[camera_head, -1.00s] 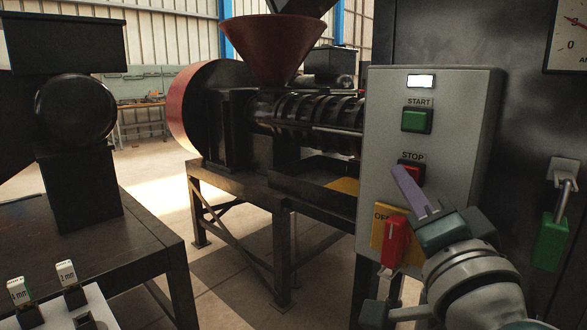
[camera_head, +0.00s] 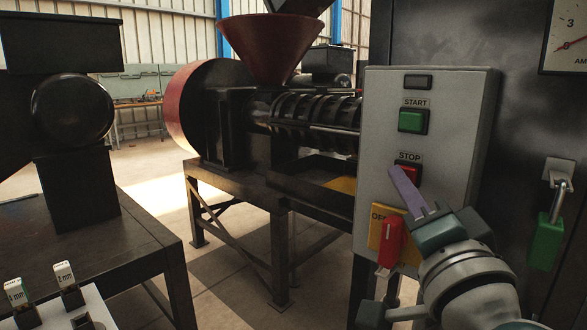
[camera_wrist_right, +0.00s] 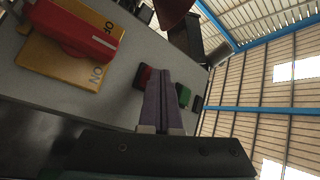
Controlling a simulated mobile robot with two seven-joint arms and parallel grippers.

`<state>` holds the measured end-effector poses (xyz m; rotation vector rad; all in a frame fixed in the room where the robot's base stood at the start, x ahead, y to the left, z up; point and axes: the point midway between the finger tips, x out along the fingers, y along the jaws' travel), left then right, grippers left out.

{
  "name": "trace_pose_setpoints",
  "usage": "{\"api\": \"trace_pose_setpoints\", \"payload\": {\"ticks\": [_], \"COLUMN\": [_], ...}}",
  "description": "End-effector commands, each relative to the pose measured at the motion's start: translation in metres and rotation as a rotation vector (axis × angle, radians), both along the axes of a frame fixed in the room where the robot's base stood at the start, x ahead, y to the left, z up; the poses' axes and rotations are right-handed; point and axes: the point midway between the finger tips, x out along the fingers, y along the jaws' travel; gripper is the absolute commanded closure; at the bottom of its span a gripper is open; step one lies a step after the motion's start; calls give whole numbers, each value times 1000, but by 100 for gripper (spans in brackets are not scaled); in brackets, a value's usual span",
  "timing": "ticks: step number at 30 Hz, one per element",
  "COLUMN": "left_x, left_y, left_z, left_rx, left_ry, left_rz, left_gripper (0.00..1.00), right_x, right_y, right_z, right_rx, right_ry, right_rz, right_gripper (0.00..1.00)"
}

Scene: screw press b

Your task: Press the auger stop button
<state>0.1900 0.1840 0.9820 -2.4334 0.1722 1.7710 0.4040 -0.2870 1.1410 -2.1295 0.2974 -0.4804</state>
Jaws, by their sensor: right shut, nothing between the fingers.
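The red STOP button (camera_head: 411,174) is on the grey control box, under its STOP label. My right gripper (camera_head: 397,173) is shut and empty, its purple fingers pointing up at the box with the tips overlapping the left part of the button. In the right wrist view, the red button (camera_wrist_right: 142,79) shows just left of the shut fingers (camera_wrist_right: 163,72). Whether the tips touch it or how deep it sits cannot be told. The lamp window (camera_head: 418,82) at the top of the box is dark. My left gripper is not in view.
The green START button (camera_head: 412,120) is above STOP. A red rotary switch (camera_head: 391,240) on a yellow plate (camera_head: 377,222) is below, close to my right gripper. A green padlock (camera_head: 546,241) hangs at the right. The screw press with red hopper (camera_head: 273,46) stands behind.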

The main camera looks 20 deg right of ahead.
Motion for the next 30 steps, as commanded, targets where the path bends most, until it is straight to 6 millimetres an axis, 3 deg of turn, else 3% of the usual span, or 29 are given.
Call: {"api": "trace_pose_setpoints", "payload": {"ticks": [17, 30], "left_x": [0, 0], "left_y": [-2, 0], "left_z": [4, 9], "left_rx": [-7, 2], "left_ry": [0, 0], "left_rz": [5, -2], "left_gripper": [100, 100], "right_x": [-5, -21], "right_y": [13, 51], "right_z": [0, 0], "right_rx": [1, 3], "right_ry": [0, 2], "right_rz": [1, 1], "right_gripper": [100, 100]}}
